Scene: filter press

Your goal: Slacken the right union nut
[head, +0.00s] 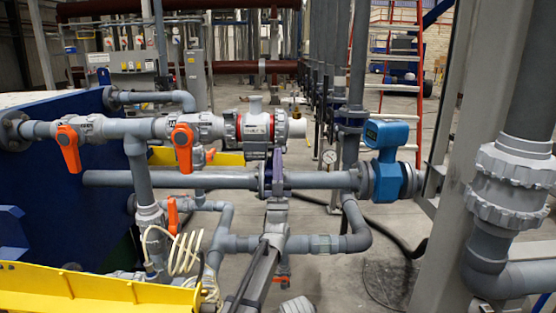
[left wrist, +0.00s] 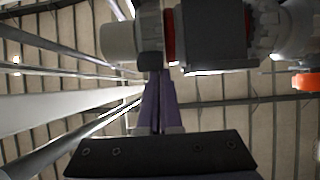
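The right union nut (head: 280,131) is a grey ring at the right end of the grey valve body with red rings (head: 256,127), on the upper pipe. In the left wrist view it seems to be the dark ring (left wrist: 150,28) beside the red band. My left gripper (head: 273,170) comes up from below, with purple fingers in front of the middle pipe. In the left wrist view its fingers (left wrist: 157,85) lie close together, pointing at the nut's underside. Nothing shows between them. Whether the tips touch the nut cannot be told. My right gripper is not in view.
Orange-handled valves (head: 183,148) sit left on the same pipe. The middle grey pipe (head: 215,180) runs just behind the fingers. A thick pipe (head: 510,180) rises at far right.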

